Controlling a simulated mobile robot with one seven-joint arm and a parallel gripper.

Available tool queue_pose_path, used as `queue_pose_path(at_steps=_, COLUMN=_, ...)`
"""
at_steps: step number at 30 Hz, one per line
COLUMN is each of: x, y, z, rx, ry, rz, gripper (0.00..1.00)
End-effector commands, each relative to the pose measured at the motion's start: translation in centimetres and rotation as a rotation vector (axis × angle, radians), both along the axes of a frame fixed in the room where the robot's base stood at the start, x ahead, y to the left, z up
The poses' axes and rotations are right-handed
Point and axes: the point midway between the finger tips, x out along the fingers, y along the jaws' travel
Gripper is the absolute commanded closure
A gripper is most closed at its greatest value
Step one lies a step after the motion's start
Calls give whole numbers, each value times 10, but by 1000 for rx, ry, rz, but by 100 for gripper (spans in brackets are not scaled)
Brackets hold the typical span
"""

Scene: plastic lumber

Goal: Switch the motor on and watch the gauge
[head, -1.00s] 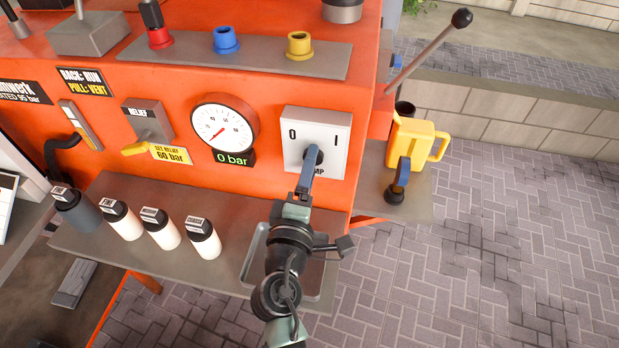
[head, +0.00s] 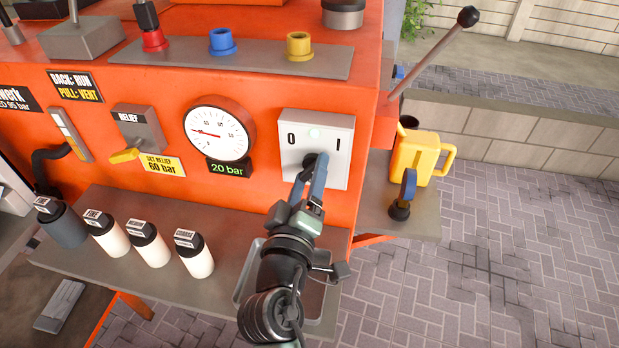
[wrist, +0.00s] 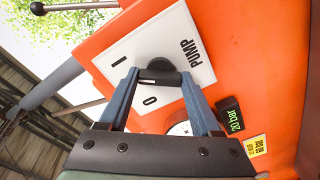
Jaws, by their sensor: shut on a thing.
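The pump switch plate (head: 340,127) is white, marked 0 on the left and I on the right, with a pale green lamp lit between them. Its black knob (wrist: 158,77) sits between the two blue fingers of my gripper (wrist: 160,78), which is shut on it. In the head view my gripper (head: 311,176) reaches the plate from below and hides part of the knob. The round gauge (head: 217,133) has a red needle pointing to the left, and its green display (head: 229,169) reads 20 bar.
The relief lever (head: 126,155) with a yellow handle is left of the gauge, beside a 60 bar label. Several capped bottles (head: 150,245) stand on the shelf below. A yellow jug (head: 412,158) stands on the right side shelf.

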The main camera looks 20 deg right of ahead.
Motion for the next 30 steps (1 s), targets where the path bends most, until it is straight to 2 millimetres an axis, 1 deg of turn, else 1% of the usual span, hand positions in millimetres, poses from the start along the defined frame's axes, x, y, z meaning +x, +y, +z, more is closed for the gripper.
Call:
queue_pose_path(at_steps=10, x=0, y=0, z=-1, rx=8, ry=-3, rz=0, gripper=91)
queue_pose_path(at_steps=11, x=0, y=0, z=-1, rx=8, ry=-3, rz=0, gripper=33)
queue_pose_path(at_steps=15, x=0, y=0, z=0, rx=7, ry=-3, rz=0, gripper=8)
queue_pose_path(at_steps=16, x=0, y=0, z=0, rx=6, ry=-2, rz=0, gripper=5)
queue_pose_path(at_steps=25, x=-1, y=1, z=-1, rx=4, ry=-2, rz=1, gripper=5)
queue_pose_path(at_steps=28, x=-7, y=5, z=-2, rx=3, ry=0, rz=1, gripper=5)
queue_pose_path(at_steps=30, x=-15, y=11, z=-2, rx=3, ry=0, rz=1, gripper=5)
